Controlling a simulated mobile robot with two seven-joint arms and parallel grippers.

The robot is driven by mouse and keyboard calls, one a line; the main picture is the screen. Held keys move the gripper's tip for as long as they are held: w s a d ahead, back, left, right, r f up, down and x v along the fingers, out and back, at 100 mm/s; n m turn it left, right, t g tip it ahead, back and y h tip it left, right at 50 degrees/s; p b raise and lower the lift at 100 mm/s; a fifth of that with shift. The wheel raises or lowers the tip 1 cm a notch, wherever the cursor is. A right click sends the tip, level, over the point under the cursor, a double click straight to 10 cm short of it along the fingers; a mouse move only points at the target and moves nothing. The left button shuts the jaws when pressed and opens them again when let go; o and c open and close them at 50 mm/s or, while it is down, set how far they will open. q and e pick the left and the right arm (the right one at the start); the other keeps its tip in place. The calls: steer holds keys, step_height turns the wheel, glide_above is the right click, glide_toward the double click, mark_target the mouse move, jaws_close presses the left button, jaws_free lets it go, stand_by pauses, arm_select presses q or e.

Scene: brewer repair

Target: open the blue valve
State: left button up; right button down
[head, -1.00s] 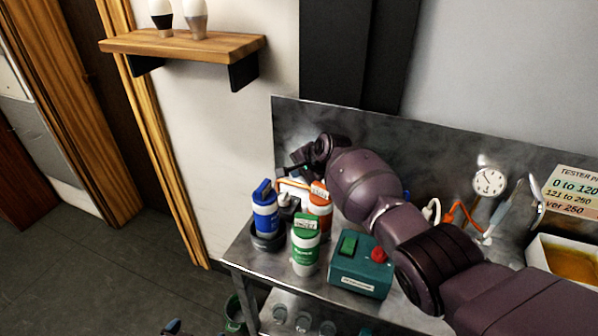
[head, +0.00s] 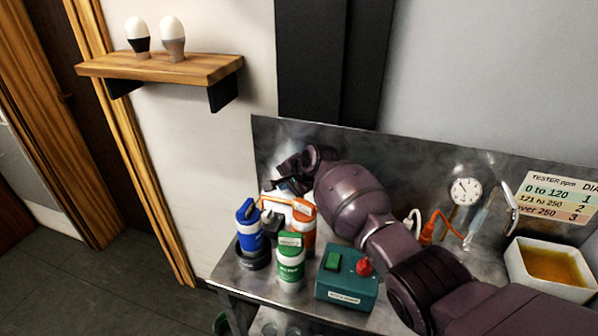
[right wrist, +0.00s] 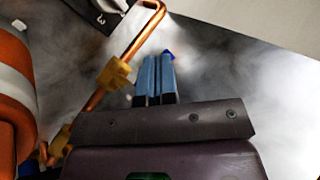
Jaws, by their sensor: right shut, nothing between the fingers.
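My right gripper (head: 270,184) is shut and empty, close to the metal back panel above the left end of the bench. In the right wrist view its two blue fingers (right wrist: 155,76) lie together, pointing up the picture. A small blue piece (right wrist: 169,54), perhaps part of the blue valve, shows just past the fingertips and is mostly hidden by them. I cannot tell whether they touch it. A copper pipe (right wrist: 129,50) with yellow fittings runs left of the fingers. In the head view I cannot make out the valve. My left gripper is not in view.
A blue bottle (head: 249,236), a green-and-white bottle (head: 290,268) and an orange bottle (head: 303,222) stand below the right gripper. A teal box (head: 347,282) with a red knob is beside them. A white tray (head: 516,267) sits at the right, near a gauge (head: 466,191).

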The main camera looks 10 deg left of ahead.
steer(key=p+v, duration=0.1)
steer(key=v, duration=0.7)
steer(key=shift+s, duration=0.25)
steer(key=shift+d+f, duration=0.1)
steer(key=shift+f, duration=0.05)
